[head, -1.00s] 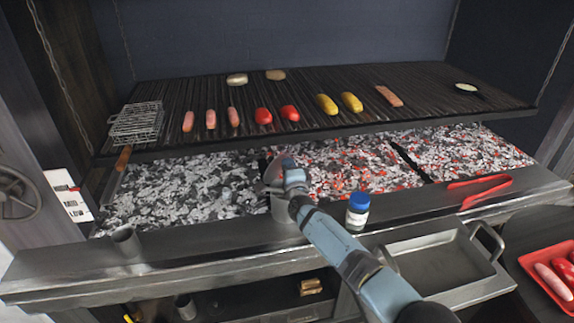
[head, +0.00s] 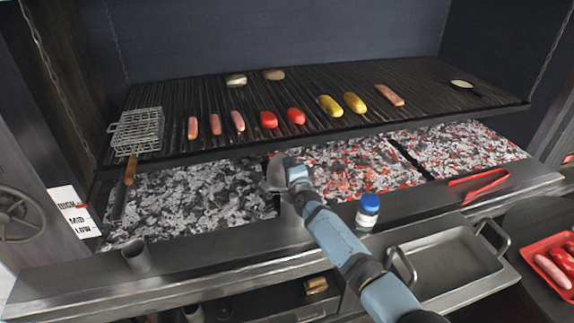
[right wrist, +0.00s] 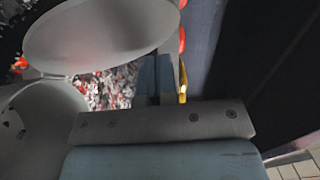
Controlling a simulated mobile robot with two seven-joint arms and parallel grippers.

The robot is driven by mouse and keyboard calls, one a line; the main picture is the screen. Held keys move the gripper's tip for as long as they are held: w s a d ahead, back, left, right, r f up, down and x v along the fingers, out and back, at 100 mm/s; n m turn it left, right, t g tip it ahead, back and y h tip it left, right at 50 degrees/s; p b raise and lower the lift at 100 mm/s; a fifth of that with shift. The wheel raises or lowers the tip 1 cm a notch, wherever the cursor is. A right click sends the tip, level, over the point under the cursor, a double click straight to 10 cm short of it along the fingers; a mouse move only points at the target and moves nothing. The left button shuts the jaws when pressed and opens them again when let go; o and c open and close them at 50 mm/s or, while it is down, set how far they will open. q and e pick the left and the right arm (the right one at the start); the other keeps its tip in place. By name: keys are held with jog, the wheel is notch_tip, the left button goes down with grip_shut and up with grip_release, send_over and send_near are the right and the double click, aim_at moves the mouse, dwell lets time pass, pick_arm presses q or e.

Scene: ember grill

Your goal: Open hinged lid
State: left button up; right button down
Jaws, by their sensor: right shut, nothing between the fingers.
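A grey metal canister (head: 291,212) stands on the front ledge of the grill, partly hidden behind my right arm. Its round hinged lid (head: 276,172) is raised and tilted up, just left of my right gripper (head: 291,164). In the right wrist view the lid (right wrist: 100,32) is a large grey disc at upper left. The canister (right wrist: 45,125) shows below it, with a gap between the two. My right gripper (right wrist: 155,78) is shut and empty beside the lid; I cannot tell whether it touches it. My left gripper is not in view.
A blue-capped jar (head: 367,213) stands right of my arm. Red tongs (head: 478,185) lie on the ledge, and a metal pan (head: 450,265) sits below. An open cup (head: 137,255) is at left. Hot coals (head: 350,170) lie behind, under the food-covered grate (head: 330,125).

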jog(key=shift+s+d+r, duration=0.1)
jog(key=shift+s+d, duration=0.05)
jog(key=shift+s, duration=0.05)
jog(key=s+d+f+n+g+h+p, duration=0.1)
jog(key=s+d+f+n, duration=0.3)
jog(key=s, duration=1.2)
jog(key=s+d+f+n+g+h+p, duration=0.1)
jog(key=s+d+f+n+g+p, duration=0.2)
jog(key=s, duration=1.4)
jog(key=s+d+f+n+g+h+p, duration=0.1)
jog(key=s+d+f+n+g+p, duration=0.2)
jog(key=s+d+n, duration=0.6)
jog(key=s+d+f, duration=0.2)
jog(key=s+d, duration=0.4)
jog(key=s, duration=0.2)
jog(key=shift+p, duration=0.35)
jog(key=shift+a, duration=0.1)
